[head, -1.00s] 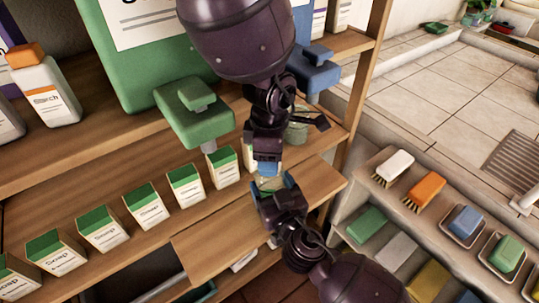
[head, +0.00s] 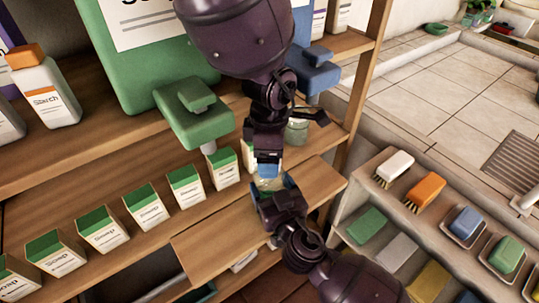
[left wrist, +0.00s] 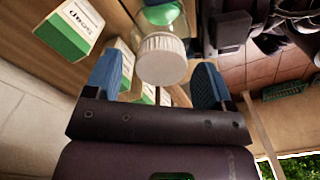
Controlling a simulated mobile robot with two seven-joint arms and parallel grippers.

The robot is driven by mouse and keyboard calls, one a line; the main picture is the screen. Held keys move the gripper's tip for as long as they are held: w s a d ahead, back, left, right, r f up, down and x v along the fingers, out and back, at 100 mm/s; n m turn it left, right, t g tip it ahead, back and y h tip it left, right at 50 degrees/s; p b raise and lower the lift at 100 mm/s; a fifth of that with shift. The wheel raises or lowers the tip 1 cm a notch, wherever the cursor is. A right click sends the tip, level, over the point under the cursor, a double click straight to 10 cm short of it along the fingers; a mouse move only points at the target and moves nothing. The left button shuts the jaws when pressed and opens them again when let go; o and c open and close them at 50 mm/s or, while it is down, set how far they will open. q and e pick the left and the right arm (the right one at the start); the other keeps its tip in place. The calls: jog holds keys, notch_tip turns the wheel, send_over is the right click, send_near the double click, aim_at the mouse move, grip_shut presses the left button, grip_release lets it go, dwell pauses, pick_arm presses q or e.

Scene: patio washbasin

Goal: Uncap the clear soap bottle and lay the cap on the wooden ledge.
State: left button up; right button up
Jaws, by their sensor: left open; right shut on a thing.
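The clear soap bottle (head: 267,184) shows only in part between my two grippers in the head view. In the left wrist view the bottle (left wrist: 163,14) holds green soap and has a white ribbed cap (left wrist: 161,60) on its near end. My right gripper (head: 273,189) is shut on the bottle from below right. My left gripper (head: 268,169) comes from above and is open; its blue fingers stand on either side of the cap in the left wrist view, without visible contact. The wooden ledge (head: 215,248) juts out below the grippers, and its top is bare.
Several soap cartons (head: 146,206) stand in a row left of the ledge. A green dispenser tap (head: 195,115) and a glass jar (head: 297,131) are close to my left gripper. Brushes (head: 425,188) and sponges lie on the right-hand shelves.

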pick_arm(q)
notch_tip(320, 180, up, 3)
jog(key=shift+r, duration=0.1)
jog(key=shift+w+r, duration=0.1)
jog(key=shift+r, duration=0.2)
jog(key=shift+c, duration=0.3)
jog(key=shift+w+d+r+m, duration=0.15)
jog(key=shift+r+m, duration=0.2)
jog(key=shift+m, duration=0.45)
jog(key=m, duration=0.1)
jog(key=r+m, duration=0.1)
jog(key=m, duration=0.1)
jog(key=shift+s, duration=0.4)
jog(key=m, duration=0.2)
jog(key=shift+w+r+m, duration=0.15)
jog(key=shift+r+m, duration=0.25)
jog(key=m, duration=0.2)
jog(key=shift+r+m, duration=0.3)
jog(key=shift+r, duration=0.1)
jog(key=shift+f, duration=4)
